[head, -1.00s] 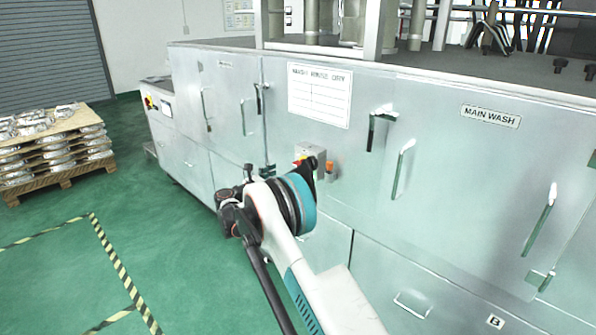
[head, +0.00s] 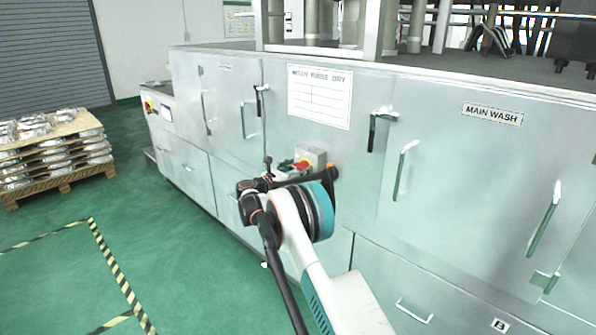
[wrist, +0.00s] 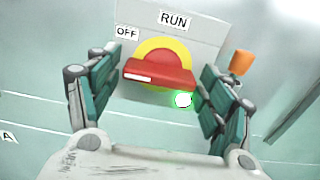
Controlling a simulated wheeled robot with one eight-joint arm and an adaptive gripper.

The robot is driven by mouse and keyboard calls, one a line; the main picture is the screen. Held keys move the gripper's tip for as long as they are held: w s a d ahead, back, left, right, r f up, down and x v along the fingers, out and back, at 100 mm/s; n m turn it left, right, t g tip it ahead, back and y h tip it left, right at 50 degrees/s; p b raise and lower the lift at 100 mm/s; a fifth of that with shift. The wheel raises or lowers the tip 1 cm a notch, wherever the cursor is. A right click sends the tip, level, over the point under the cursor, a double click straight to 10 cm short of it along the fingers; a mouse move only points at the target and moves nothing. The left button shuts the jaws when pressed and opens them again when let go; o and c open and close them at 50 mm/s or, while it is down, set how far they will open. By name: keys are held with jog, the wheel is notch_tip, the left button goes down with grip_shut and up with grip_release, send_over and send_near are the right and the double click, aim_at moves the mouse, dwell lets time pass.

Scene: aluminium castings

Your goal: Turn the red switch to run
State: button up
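The red switch (wrist: 158,74) has a bar handle on a round yellow plate. The white mark on the bar is at its left end, below the OFF label (wrist: 127,33); the RUN label (wrist: 173,20) is above the plate. My gripper (wrist: 162,66) is open, with one finger left of the switch and one right of it. Gaps show between the bar and both fingers, though the right one is narrow. In the head view the red switch (head: 301,166) shows on its grey box, partly hidden by my arm.
A lit green lamp (wrist: 183,100) sits just below the switch. An orange part (wrist: 241,62) sticks out to its right, close to the right finger. Door handles (head: 404,170) stick out from the steel washer front (head: 330,180).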

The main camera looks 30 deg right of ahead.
jog(key=c, duration=0.5)
jog(key=shift+o, duration=0.2)
jog(key=m, duration=0.3)
jog(key=shift+m, duration=0.4)
jog(key=m, duration=0.4)
jog(key=shift+m, duration=0.3)
jog(key=m, duration=0.4)
jog(key=shift+r+m, duration=0.1)
jog(key=shift+m, duration=0.2)
jog(key=m, duration=0.4)
jog(key=shift+s+m, duration=0.1)
jog(key=shift+m, duration=0.3)
